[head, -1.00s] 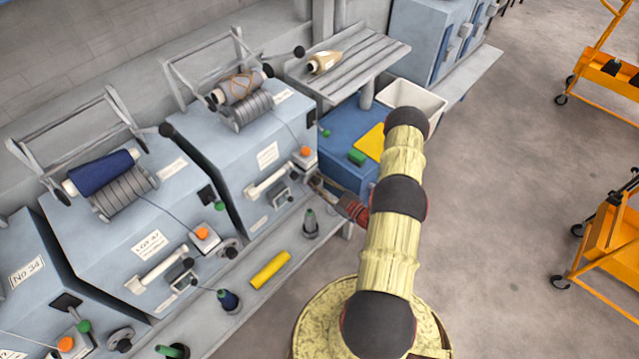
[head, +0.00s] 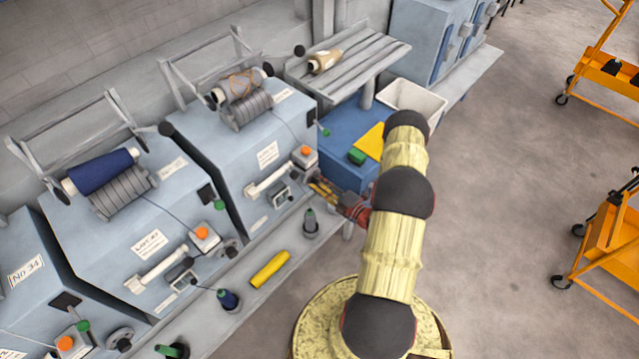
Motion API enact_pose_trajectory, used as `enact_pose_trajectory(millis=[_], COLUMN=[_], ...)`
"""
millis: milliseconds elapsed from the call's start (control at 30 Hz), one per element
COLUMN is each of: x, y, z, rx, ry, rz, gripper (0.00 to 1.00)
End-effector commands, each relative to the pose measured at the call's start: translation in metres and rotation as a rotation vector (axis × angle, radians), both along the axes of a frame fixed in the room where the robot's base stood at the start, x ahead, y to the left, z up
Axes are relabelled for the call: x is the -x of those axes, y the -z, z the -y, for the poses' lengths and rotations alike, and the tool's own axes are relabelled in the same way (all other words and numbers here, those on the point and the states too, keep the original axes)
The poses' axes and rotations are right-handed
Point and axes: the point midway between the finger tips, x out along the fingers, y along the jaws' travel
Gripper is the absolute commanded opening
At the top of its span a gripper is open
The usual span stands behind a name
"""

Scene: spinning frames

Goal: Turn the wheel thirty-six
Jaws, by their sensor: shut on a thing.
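My gripper (head: 318,187) is at the lower right front corner of the right-hand spinning frame (head: 262,125). The small print on that frame's label (head: 267,155) is too small to read. The gripper's fingers are closed at the place where the neighbouring frames carry a small grey handwheel. A matching handwheel (head: 229,249) shows on the middle frame, and another (head: 120,338) on the left frame, whose label (head: 27,268) reads No 34.
A green bobbin (head: 310,224), a yellow cylinder (head: 269,270) and a dark blue bobbin (head: 229,300) stand or lie on the front ledge. A blue cabinet (head: 345,135) and white bin (head: 412,99) are right of the frame. Orange trolleys (head: 608,235) stand far right on open floor.

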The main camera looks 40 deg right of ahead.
Motion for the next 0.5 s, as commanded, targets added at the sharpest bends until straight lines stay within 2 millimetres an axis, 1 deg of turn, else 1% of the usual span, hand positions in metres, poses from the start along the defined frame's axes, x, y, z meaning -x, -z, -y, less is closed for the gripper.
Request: enact_pose_trajectory(millis=[500], x=[0.0006], y=[0.0029], z=[-0.001], rx=[0.488], ry=[-0.001], rz=[0.037], gripper=[0.01])
